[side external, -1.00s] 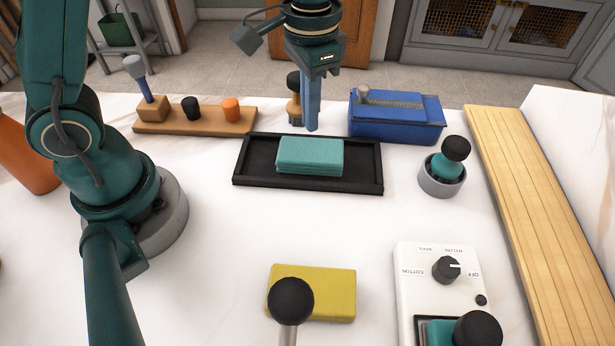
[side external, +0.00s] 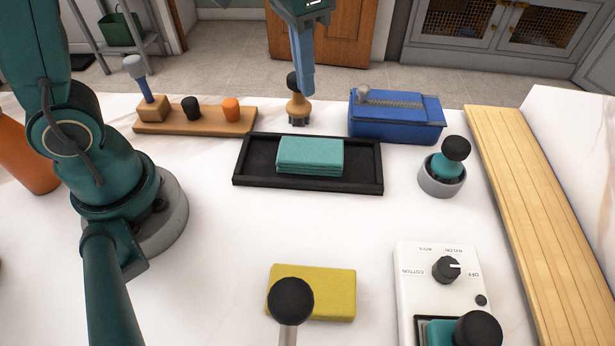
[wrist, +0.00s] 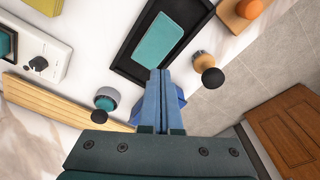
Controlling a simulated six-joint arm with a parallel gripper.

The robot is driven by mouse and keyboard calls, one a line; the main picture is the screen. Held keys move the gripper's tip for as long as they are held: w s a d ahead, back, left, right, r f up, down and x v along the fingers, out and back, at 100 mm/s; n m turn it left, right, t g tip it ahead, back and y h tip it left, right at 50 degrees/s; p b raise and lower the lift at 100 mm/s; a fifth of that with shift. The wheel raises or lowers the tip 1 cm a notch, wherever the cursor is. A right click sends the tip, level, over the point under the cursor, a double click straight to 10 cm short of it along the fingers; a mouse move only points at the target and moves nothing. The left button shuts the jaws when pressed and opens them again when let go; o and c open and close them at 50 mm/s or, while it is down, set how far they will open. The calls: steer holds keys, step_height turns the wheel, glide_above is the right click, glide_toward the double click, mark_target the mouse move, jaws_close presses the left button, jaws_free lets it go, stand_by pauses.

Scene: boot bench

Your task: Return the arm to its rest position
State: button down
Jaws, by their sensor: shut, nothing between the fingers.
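My gripper (side external: 307,92) is shut and empty, with its blue fingers pointing down in the air at the back of the bench. In the side external view it hangs above and behind the black tray (side external: 240,172), next to the wooden brush with a black knob (side external: 299,110). In the wrist view the shut fingers (wrist: 160,72) cover part of the blue case and lie over the tray's edge in the picture. The folded teal cloth (side external: 310,154) lies in the tray, apart from my gripper.
A wooden rack (side external: 195,125) stands at the back left. The blue case (side external: 396,118), a teal stamp-like tool in a grey cup (side external: 441,183) and a slatted wooden board (side external: 530,210) are to the right. A yellow block (side external: 335,293) and a white dial unit (side external: 420,292) are in front. The bench middle is clear.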

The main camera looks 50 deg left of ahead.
steer(key=s+a+r+n+t, duration=0.1)
steer(key=s+a+n+t, duration=0.1)
steer(key=s, duration=0.9)
steer(key=shift+a+n+t, duration=0.3)
steer(key=shift+a+t, duration=0.4)
steer(key=shift+t, duration=0.5)
